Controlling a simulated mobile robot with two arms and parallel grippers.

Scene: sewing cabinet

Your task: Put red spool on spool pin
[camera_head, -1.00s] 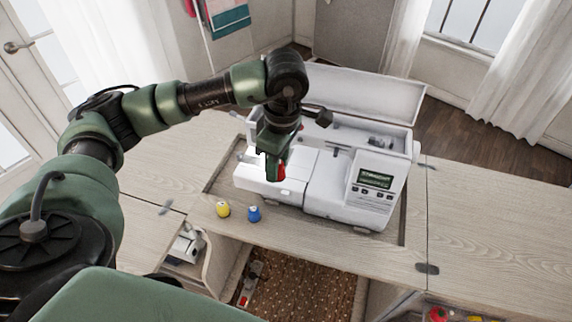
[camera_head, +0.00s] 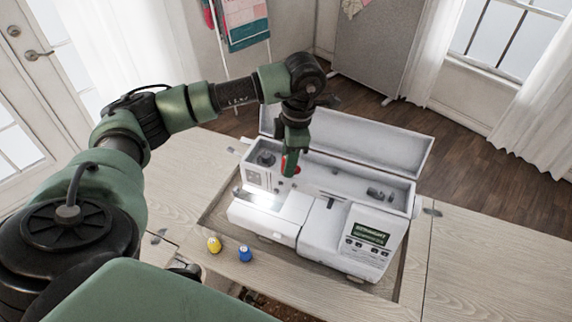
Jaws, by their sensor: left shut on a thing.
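My left gripper (camera_head: 291,162) is shut on the red spool (camera_head: 292,165), which shows in part between the fingers. It holds the spool above the open top compartment of the white sewing machine (camera_head: 324,232), toward its left half. The machine's lid (camera_head: 350,142) stands open behind the compartment. Small dark parts (camera_head: 378,194) show at the compartment's right end, and a round dark part (camera_head: 266,158) shows at its left end. I cannot tell for sure which part is the spool pin. My right gripper is not in view.
A yellow spool (camera_head: 214,244) and a blue spool (camera_head: 246,253) stand on the wooden cabinet top (camera_head: 480,262) in front of the machine. The cabinet top to the right is clear. The raised lid borders the compartment at the back.

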